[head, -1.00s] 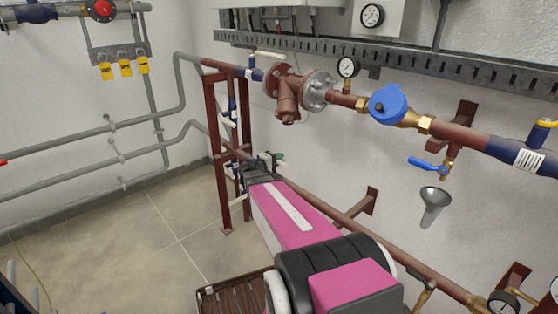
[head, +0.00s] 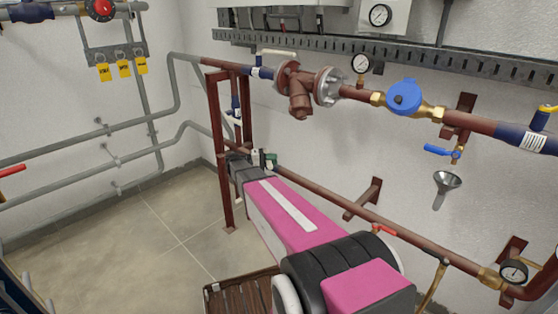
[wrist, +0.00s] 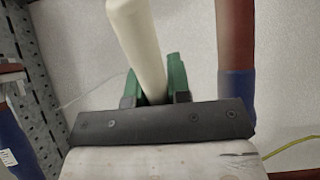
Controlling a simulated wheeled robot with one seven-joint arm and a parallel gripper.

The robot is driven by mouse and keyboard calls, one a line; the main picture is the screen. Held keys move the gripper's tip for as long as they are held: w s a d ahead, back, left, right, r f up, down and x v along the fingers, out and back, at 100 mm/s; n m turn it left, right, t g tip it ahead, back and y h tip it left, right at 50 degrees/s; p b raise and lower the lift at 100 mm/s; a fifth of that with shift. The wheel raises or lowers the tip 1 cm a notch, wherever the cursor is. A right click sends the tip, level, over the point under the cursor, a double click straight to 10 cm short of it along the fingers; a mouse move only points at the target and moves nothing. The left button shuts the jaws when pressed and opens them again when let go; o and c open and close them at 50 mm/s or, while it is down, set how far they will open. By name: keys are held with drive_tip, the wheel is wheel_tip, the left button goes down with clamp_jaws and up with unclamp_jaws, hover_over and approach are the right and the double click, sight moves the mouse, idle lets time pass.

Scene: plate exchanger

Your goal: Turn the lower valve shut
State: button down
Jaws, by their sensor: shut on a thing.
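My gripper (head: 266,158) is at the brown pipe frame, low beside the lower pipe run. In the wrist view its green fingers (wrist: 153,88) are shut on a cream bar-shaped lever (wrist: 133,30), which runs from between them up to the top edge. In the head view the gripped lever is mostly hidden by my gripper, and the lower valve's body cannot be made out. Another pale lever (head: 234,118) shows higher on the frame. A long pale lever (head: 278,52) sits above the top pipe.
The brown frame post (head: 219,150) stands close left of my gripper. The lower brown pipe (head: 330,202) runs along the wall at right, with a red-handled valve (head: 384,230). A slatted brown crate (head: 240,292) is at bottom. The tiled floor (head: 130,240) at left is clear.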

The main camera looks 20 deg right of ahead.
drive_tip(key=shift+w+a+m+g+y, duration=0.1)
drive_tip(key=shift+a+m+g+y, duration=0.2)
drive_tip(key=shift+a+m+g, duration=0.7)
drive_tip(key=shift+d, duration=0.15)
drive_tip(key=c, duration=1.1)
unclamp_jaws()
drive_tip(key=shift+o, duration=0.2)
drive_tip(key=v, duration=0.7)
